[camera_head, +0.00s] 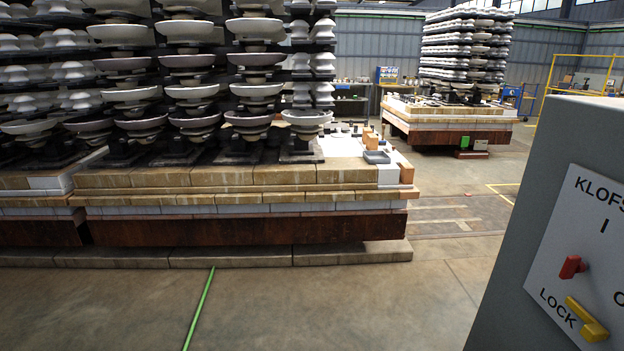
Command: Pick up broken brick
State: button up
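No brick in view can be made out as broken. Rows of tan bricks (220,177) and white bricks (240,210) form the edge of the near kiln base. A few small orange bricks (406,172) sit at its right corner, close to a small grey tray (376,157). Their details are too small to judge. My gripper and arm are not in view.
Insulator stacks (190,92) stand on the near base, which has a low concrete kerb (230,257). A grey control box (560,220) blocks the right side. A second stack (465,50) stands behind. The floor in front is clear, with a green line (199,308).

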aim_at(407, 173)
jog(key=i+u, duration=0.2)
jog(key=i, duration=1.6)
jog(key=i+j+z, duration=0.15)
jog(key=i+z, duration=0.25)
jog(key=i, duration=0.25)
jog(key=i+j+z, duration=0.35)
jog(key=i, duration=0.25)
jog(key=i+j+z, duration=0.4)
jog(key=i+l+u, duration=0.1)
jog(key=i+u, duration=0.25)
jog(key=i, duration=0.95)
jog(key=i+l+u, duration=0.35)
jog(key=i+l, duration=0.15)
jog(key=l, duration=0.2)
jog(key=i+l+u, duration=0.15)
jog(key=l, duration=0.25)
jog(key=i+l+u, duration=0.15)
jog(key=i+l, duration=0.15)
jog(key=l, duration=0.15)
